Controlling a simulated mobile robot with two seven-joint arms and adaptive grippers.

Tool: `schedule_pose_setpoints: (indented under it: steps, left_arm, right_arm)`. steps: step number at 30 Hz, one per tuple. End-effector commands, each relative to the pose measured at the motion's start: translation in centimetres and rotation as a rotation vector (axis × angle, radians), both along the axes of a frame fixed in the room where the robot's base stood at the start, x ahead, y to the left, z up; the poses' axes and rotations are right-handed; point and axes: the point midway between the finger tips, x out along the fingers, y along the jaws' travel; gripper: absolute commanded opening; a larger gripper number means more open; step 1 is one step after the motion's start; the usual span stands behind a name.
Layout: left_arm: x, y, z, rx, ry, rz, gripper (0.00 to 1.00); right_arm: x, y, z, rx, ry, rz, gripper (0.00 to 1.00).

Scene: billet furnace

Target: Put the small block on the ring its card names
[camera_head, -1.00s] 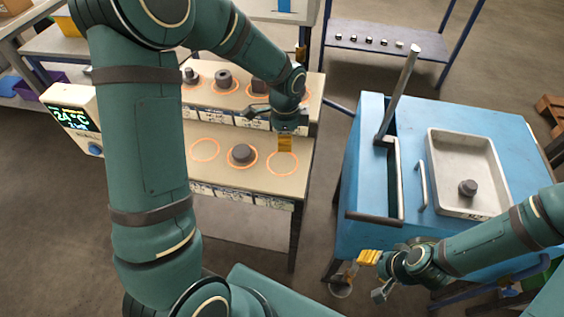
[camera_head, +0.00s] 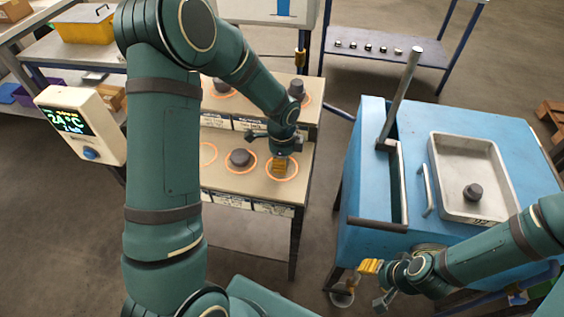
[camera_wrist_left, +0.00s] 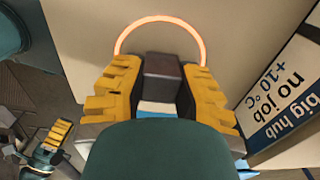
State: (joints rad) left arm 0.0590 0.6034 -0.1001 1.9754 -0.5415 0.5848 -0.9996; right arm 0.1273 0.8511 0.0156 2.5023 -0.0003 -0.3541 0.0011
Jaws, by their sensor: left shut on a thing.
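My left gripper (camera_head: 281,165) is shut on a small dark block (camera_wrist_left: 162,72), seen between the yellow finger pads in the left wrist view. It is low over the front right orange ring (camera_head: 296,175) of the bench; the ring's arc (camera_wrist_left: 160,19) shows beyond the block in the wrist view. I cannot tell whether the block touches the bench. A card (camera_wrist_left: 285,95) beside it reads "big hub +10 °C no job". My right gripper (camera_head: 375,284) is open and empty, in front of the blue furnace (camera_head: 365,175).
A dark piece (camera_head: 240,157) stands on the ring to the left. More pieces (camera_head: 296,88) stand on the raised back step. A metal tray (camera_head: 450,150) on the furnace holds a dark piece (camera_head: 473,191). An upright lever (camera_head: 400,95) rises beside it. A display (camera_head: 72,122) shows 24 °C.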

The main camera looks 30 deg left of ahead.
Motion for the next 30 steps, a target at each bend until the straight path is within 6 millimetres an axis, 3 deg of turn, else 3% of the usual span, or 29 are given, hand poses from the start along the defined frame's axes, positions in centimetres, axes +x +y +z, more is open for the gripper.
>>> schedule_pose_setpoints:
  steps: [10,11,12,13,23,30]
  left_arm:
    - [0.1,0.0,-0.3,0.001,-0.002,0.0,0.0]
    - [0.0,0.0,-0.3,0.001,-0.002,0.0,0.36]
    - [0.0,0.0,-0.3,0.001,-0.002,0.0,0.5]
    - [0.0,0.0,-0.2,0.001,-0.002,0.0,0.53]
    - [0.0,0.0,0.0,0.001,-0.002,0.0,0.53]
    - [0.1,0.1,3.1,0.001,-0.006,0.0,0.53]
  right_arm:
    - [0.0,0.0,-0.2,0.0,-0.001,0.0,0.47]
    - [0.1,0.0,-0.2,0.0,-0.001,0.0,0.47]
    - [0.0,0.0,-0.2,0.0,-0.001,0.0,0.47]
    - [0.0,0.0,-0.2,0.0,-0.001,0.0,0.47]
    - [0.0,0.0,0.0,0.0,-0.001,0.0,0.47]
    - [-0.1,0.0,0.9,0.0,0.003,0.0,0.47]
